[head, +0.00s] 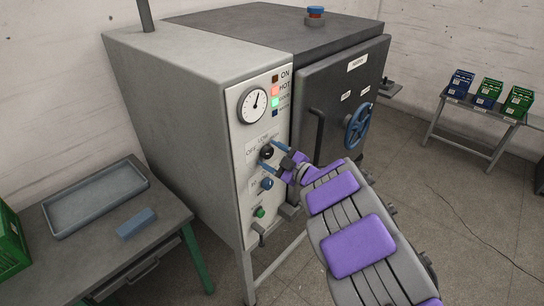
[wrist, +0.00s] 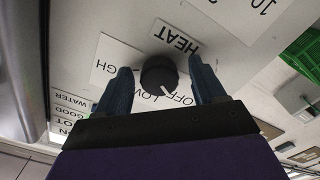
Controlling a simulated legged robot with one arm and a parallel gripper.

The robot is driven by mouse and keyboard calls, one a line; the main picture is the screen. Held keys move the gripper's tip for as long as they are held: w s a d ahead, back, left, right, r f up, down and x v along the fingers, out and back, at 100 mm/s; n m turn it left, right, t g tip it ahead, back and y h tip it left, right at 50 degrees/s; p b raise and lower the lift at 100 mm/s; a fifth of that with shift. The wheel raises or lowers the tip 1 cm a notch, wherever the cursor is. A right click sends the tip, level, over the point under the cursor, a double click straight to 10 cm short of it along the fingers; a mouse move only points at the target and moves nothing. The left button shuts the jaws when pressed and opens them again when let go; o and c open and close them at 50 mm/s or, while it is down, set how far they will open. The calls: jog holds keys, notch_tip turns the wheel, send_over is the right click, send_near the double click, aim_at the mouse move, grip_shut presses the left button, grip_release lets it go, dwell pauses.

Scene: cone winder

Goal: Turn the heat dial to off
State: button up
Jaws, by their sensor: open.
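The heat dial (wrist: 158,74) is a round black knob with a white pointer line, on the pale front panel below the gauge. In the wrist view it sits between the two blue fingers of my gripper (wrist: 160,66), which are open with a gap on each side. The pointer is near the OFF and LOW lettering; I cannot tell exactly which it marks. The HEAT label (wrist: 180,40) and the OFF, LOW and HIGH scale show upside down around it. In the head view my gripper (head: 267,155) is at the dial (head: 267,152).
A gauge (head: 254,103) and indicator lamps (head: 276,91) are above the dial. A blue knob (head: 267,184) and a green button (head: 260,212) are below. The door (head: 335,100) with its blue handwheel (head: 357,127) is to the right. A table with a tray (head: 97,199) stands left.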

jog(key=p+v, duration=0.1)
jog(key=v, duration=1.6)
jog(key=shift+d+p, duration=0.2)
jog(key=shift+p, duration=0.1)
jog(key=shift+s+f, duration=0.1)
